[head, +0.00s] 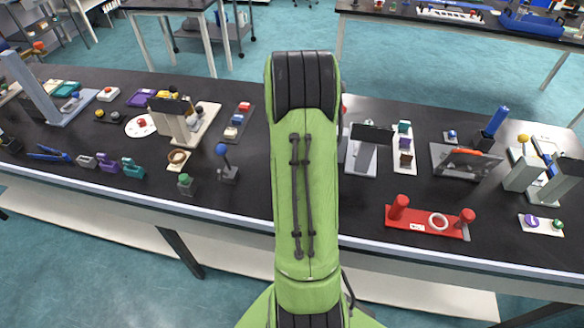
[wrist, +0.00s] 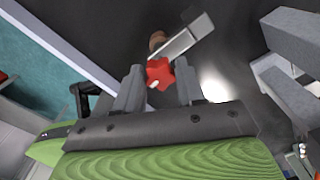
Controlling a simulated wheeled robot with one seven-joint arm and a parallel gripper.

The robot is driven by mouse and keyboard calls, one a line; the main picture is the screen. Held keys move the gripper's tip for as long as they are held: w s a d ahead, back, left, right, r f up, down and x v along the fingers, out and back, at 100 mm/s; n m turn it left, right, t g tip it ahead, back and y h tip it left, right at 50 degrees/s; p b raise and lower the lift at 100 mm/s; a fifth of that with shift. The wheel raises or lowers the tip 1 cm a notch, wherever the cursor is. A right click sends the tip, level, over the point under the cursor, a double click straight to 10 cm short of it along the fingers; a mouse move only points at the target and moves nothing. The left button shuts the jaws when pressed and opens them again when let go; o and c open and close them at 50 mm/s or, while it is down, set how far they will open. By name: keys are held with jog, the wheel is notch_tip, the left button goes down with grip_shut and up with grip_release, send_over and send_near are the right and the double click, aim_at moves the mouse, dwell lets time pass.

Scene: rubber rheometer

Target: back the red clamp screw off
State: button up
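The red clamp screw (wrist: 160,73) shows its star-shaped knob in the wrist view, at the upper middle. My gripper (wrist: 160,80) has one grey finger on each side of the knob. The knob fills the gap between the fingers and appears to touch both. A pale grey bar (wrist: 188,39) lies just beyond the knob, with a brown round part (wrist: 157,40) beside it. The screw's shank is hidden. In the head view my green arm covers the middle of the bench and hides the gripper.
The dark bench (head: 300,215) holds many small fixtures. A red stand (head: 425,222) with two posts is right of my arm, and a blue-knobbed lever (head: 222,150) is to the left. Grey blocks (wrist: 290,95) stand right of the gripper in the wrist view.

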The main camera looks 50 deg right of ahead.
jog(key=c, duration=0.5)
jog(key=n, duration=0.4)
jog(key=shift+n, duration=0.3)
jog(key=shift+c, duration=0.2)
jog(key=shift+n, duration=2.3)
jog(key=n, duration=0.3)
jog(key=shift+n, duration=0.8)
